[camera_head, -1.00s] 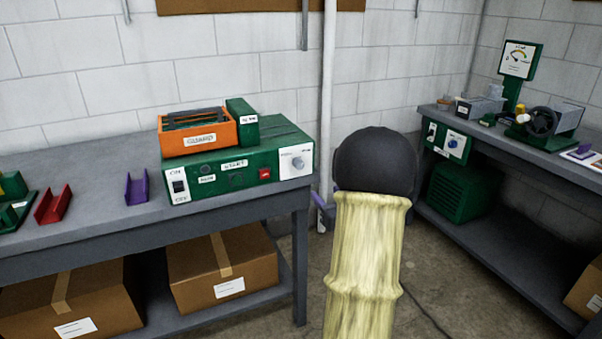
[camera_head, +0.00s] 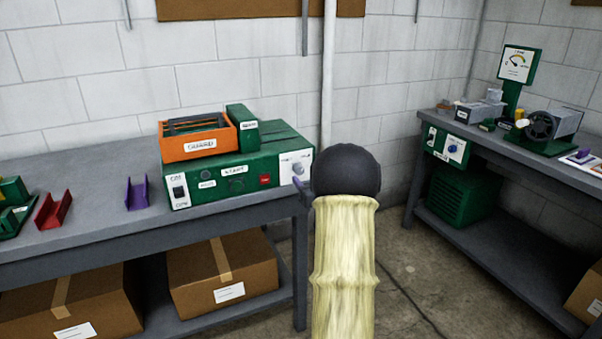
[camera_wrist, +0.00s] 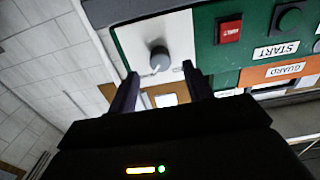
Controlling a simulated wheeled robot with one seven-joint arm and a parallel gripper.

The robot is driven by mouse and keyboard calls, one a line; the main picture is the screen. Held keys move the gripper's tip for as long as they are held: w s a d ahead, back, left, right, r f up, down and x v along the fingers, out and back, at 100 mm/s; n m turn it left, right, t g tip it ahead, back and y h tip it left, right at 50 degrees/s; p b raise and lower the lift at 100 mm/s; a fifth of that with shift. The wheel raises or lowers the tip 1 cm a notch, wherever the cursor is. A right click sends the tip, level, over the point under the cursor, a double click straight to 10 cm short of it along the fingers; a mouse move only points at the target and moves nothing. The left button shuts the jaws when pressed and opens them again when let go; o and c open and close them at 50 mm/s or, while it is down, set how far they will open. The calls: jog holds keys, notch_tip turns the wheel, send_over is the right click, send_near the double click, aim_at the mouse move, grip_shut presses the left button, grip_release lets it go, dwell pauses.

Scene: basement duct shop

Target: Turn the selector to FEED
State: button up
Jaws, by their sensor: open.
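The selector is a grey round knob (camera_wrist: 160,59) on a white plate (camera_wrist: 185,35) at the end of the green machine's front. In the wrist view a pale pointer mark shows at its lower edge; the words around it are too small to read. The knob also shows in the head view (camera_head: 297,168), at the right of the green machine (camera_head: 225,182). My gripper (camera_wrist: 160,76) is open, its two dark fingers apart, with the knob in the gap beyond their tips. I see no contact. In the head view my arm hides most of the gripper.
Beside the knob are a red button (camera_wrist: 230,31) and a green START button (camera_wrist: 290,20). An orange guard tray (camera_head: 197,148) sits on the machine. Purple (camera_head: 136,194) and red (camera_head: 53,210) channel pieces lie left. Another green box with a blue knob (camera_head: 452,149) hangs on the right bench.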

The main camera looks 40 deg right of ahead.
aim_at(300, 172)
jog(key=x, duration=0.5)
jog(key=c, duration=1)
